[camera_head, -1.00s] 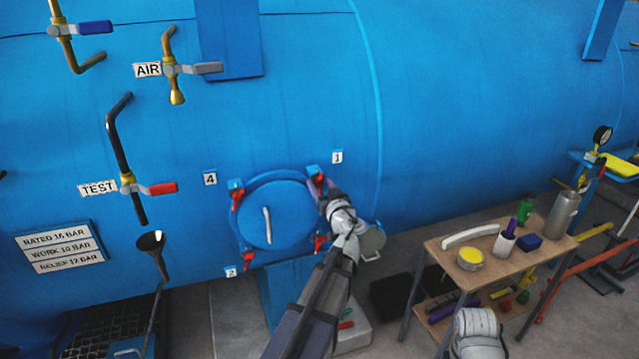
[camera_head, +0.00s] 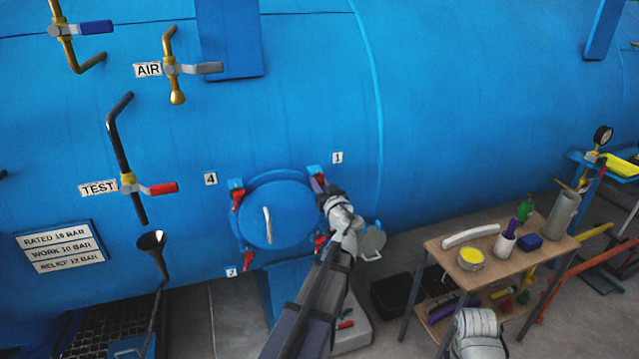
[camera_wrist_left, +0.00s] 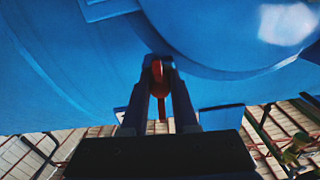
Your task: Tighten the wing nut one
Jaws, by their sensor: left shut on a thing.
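The round blue hatch cover (camera_head: 288,212) with a pale handle sits low on the blue vessel, with red wing nuts around its rim. Wing nut one is at the upper right, beside the label 1 (camera_head: 337,158). In the head view my left gripper (camera_head: 319,184) is at that corner and mostly covers the nut. In the left wrist view the fingers (camera_wrist_left: 159,72) are closed around the red wing nut (camera_wrist_left: 157,69), and its red part shows between them.
Other red wing nuts sit at the upper left (camera_head: 237,198) and lower right (camera_head: 320,243). A wooden table (camera_head: 436,245) with several items stands to the right. A funnel (camera_head: 151,243) and the red TEST valve handle (camera_head: 163,188) are on the left.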

